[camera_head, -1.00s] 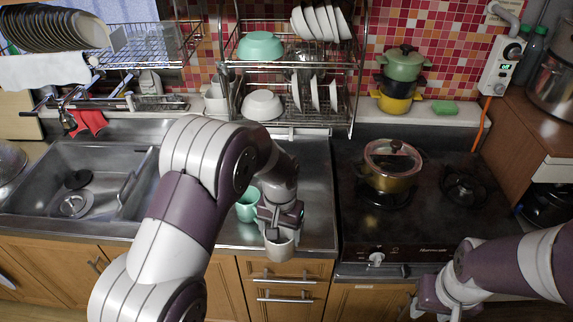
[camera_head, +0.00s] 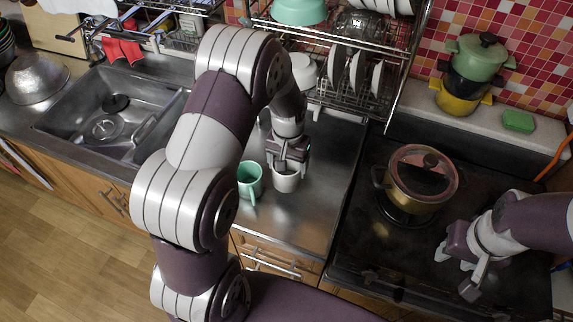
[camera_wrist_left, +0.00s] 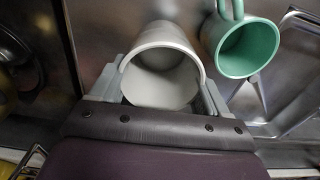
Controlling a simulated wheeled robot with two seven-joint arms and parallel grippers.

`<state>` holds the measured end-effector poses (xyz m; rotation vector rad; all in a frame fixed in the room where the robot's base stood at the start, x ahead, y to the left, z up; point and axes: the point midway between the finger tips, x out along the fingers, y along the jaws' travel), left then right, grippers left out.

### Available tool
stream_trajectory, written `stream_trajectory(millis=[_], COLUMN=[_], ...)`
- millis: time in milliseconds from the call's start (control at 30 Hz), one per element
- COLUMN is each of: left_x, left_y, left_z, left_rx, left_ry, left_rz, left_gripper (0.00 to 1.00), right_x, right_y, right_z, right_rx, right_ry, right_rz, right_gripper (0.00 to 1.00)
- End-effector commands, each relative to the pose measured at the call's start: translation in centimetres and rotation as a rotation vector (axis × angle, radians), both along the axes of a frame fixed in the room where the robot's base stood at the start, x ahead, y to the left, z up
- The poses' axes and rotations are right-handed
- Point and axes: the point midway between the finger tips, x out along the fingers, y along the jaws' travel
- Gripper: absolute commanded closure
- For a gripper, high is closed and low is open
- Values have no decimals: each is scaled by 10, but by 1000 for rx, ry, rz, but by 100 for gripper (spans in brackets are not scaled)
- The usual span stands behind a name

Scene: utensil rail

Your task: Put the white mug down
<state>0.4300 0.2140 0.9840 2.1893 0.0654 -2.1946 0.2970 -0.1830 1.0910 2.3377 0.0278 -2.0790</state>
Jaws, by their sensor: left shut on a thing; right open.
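The white mug (camera_head: 286,181) is in my left gripper (camera_head: 287,166), over the steel counter between sink and stove. In the left wrist view the mug (camera_wrist_left: 162,62) sits between the two fingers of the gripper (camera_wrist_left: 160,95), its open mouth toward the camera. My left gripper is shut on it. Whether its base touches the counter (camera_head: 302,215) I cannot tell. A mint green mug (camera_head: 249,180) stands just left of it, close by, and also shows in the left wrist view (camera_wrist_left: 245,48). My right gripper (camera_head: 458,275) is open and empty over the stove's right front.
A steel sink (camera_head: 110,118) is at left. A stove (camera_head: 385,245) with a lidded pot (camera_head: 418,182) is at right. A dish rack (camera_head: 345,65) with plates and bowls stands behind. Bare counter lies in front and right of the white mug.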

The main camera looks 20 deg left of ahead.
Motion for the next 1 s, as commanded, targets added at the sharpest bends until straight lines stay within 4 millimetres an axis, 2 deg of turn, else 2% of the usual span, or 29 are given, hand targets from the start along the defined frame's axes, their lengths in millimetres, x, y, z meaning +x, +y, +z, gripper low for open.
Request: stream_trajectory(millis=[100,333,700,733,800,1000], left_x=[6,7,7,7,7,7], left_y=[11,13,13,13,13,13], left_z=[-7,-44,-53,-52,-52,-50], left_rx=[0,0,0,0,0,0], left_ry=[0,2,-1,-1,-1,-1], left_rz=[0,-1,-1,-1,-1,-1], left_gripper=[63,63,63,17,0,0], right_x=[0,0,0,0,0,0], right_y=[0,0,0,0,0,0], right_z=[4,15,11,12,12,13], right_rx=[0,0,0,0,0,0], right_ry=[0,0,0,0,0,0], right_rz=[0,0,0,0,0,0], right_gripper=[57,57,57,57,57,57])
